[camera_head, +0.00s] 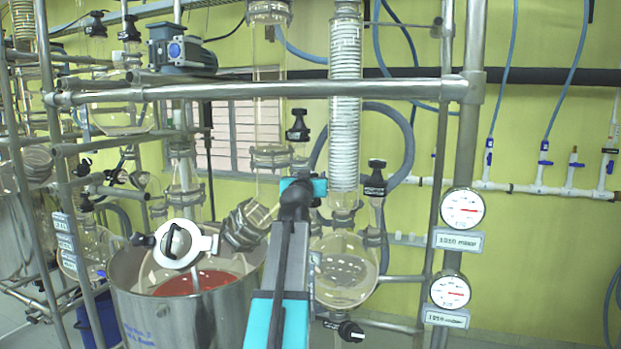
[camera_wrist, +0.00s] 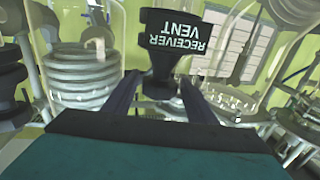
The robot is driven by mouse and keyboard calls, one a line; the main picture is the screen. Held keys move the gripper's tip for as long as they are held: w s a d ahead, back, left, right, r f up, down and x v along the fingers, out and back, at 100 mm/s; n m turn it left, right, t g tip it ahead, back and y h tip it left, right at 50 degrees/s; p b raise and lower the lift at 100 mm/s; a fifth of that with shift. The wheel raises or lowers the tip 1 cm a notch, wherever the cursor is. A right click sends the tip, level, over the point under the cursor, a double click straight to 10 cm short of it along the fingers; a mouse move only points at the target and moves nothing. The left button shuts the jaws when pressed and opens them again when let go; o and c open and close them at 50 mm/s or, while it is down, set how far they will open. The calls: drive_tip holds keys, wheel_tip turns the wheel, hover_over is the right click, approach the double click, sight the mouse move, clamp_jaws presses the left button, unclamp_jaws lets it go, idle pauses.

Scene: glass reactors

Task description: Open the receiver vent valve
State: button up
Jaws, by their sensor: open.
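In the wrist view the black receiver vent valve (camera_wrist: 172,42) shows upside down, its white label reading RECEIVER VENT. Its narrow end lies between the far ends of the two dark fingers of my gripper (camera_wrist: 159,82). The fingers are apart, with a gap visible on each side of the valve, and I see no clear contact. In the head view my gripper (camera_head: 303,187) is seen from behind, its fingertips hidden. A black valve knob (camera_head: 298,127) stands just above it, between the window and the coil; its label is unreadable there, but it fits the wrist view.
A coiled glass condenser (camera_head: 345,95) stands close to the right of my gripper, above a round glass flask (camera_head: 345,285). Another black valve (camera_head: 376,180) is right of the coil. A steel vessel (camera_head: 190,312) stands left. A horizontal metal rail (camera_head: 240,90) crosses above.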

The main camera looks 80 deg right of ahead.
drive_tip(key=shift+w+f+m+g+b, duration=0.1)
drive_tip(key=shift+f+m+g+b, duration=0.3)
drive_tip(key=shift+b, duration=0.7)
drive_tip(key=m+g+b, duration=0.1)
drive_tip(key=b, duration=0.2)
drive_tip(key=r+m+g+b, duration=0.1)
drive_tip(key=g+b, duration=0.1)
drive_tip(key=b, duration=0.2)
drive_tip(key=m+g+b, duration=0.1)
drive_tip(key=g+b, duration=0.1)
drive_tip(key=b, duration=0.2)
drive_tip(key=shift+a+r+y, duration=0.25)
drive_tip(key=shift+r+y, duration=0.05)
drive_tip(key=shift+r, duration=0.1)
drive_tip(key=shift+d+f+m+g+b, duration=0.3)
drive_tip(key=shift+d+f+g+b, duration=0.2)
drive_tip(key=shift+d+b, duration=0.35)
drive_tip(key=shift+a+r+m+g+y+b, duration=0.25)
drive_tip(key=shift+a+g+y+b, duration=0.2)
drive_tip(key=shift+b, duration=0.25)
drive_tip(key=shift+a, duration=0.15)
drive_tip(key=c, duration=0.9)
drive_tip(key=shift+o, duration=0.2)
drive_tip(key=n+t+h+p, duration=0.1)
drive_tip(key=n+t+p, duration=0.1)
drive_tip(key=t+p, duration=0.2)
drive_tip(key=shift+n+p, duration=0.25)
drive_tip(key=shift+p, duration=0.2)
